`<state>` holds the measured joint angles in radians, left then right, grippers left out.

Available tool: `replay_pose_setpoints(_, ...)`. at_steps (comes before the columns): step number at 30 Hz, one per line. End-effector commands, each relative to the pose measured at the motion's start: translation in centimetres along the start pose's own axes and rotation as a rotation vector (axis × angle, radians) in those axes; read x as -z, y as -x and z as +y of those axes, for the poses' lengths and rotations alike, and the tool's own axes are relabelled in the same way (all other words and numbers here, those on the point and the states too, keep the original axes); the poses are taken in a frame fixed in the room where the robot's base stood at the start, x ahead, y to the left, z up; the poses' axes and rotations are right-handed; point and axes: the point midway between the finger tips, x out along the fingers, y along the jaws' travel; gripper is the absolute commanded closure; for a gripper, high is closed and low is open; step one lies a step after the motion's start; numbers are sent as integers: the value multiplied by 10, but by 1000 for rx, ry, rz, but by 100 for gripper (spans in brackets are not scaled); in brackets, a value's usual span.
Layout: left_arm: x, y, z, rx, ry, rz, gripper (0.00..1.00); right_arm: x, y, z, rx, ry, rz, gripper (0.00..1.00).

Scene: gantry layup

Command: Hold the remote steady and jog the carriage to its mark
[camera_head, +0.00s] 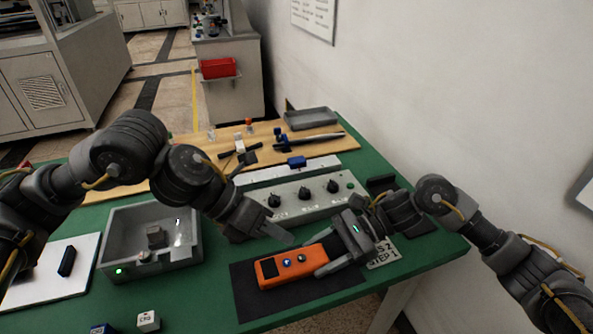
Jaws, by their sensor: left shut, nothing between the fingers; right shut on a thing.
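The orange remote (283,269) lies on a black mat (245,289), with a blue button and another round button on its top face. My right gripper (321,259) is shut on the remote's right end. My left gripper (288,238) is shut and empty, with its tip just beyond the remote's far edge in the picture; I cannot tell if it touches. I cannot tell for sure which part is the carriage. A small dark block (156,238) sits inside a grey open box (112,232) with a green light. No mark can be made out.
A panel with several black knobs (304,194) stands behind the remote. A white board (40,272) and small cubes (148,321) are at left. A label card (383,256) lies at right.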

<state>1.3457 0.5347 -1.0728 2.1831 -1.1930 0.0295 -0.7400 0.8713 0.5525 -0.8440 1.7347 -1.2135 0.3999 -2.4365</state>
Motion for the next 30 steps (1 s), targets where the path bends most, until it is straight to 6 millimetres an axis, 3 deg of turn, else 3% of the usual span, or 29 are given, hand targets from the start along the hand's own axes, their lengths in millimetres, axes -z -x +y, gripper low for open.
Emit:
replay_pose_setpoints(5, 0, 0, 0, 0, 0, 0, 100, 0, 0, 0, 0, 0, 0, 78)
replay_pose_setpoints(6, 0, 0, 0, 0, 0, 0, 100, 0, 0, 0, 0, 0, 0, 42)
replay_pose_setpoints(11, 0, 0, 0, 0, 0, 0, 100, 0, 0, 0, 0, 0, 0, 22)
replay_pose_setpoints(22, 0, 0, 0, 0, 0, 0, 100, 0, 8, 0, 2, 0, 2, 22)
replay_pose_setpoints(30, 0, 0, 0, 0, 0, 0, 100, 0, 59, -1, 5, -1, 3, 22)
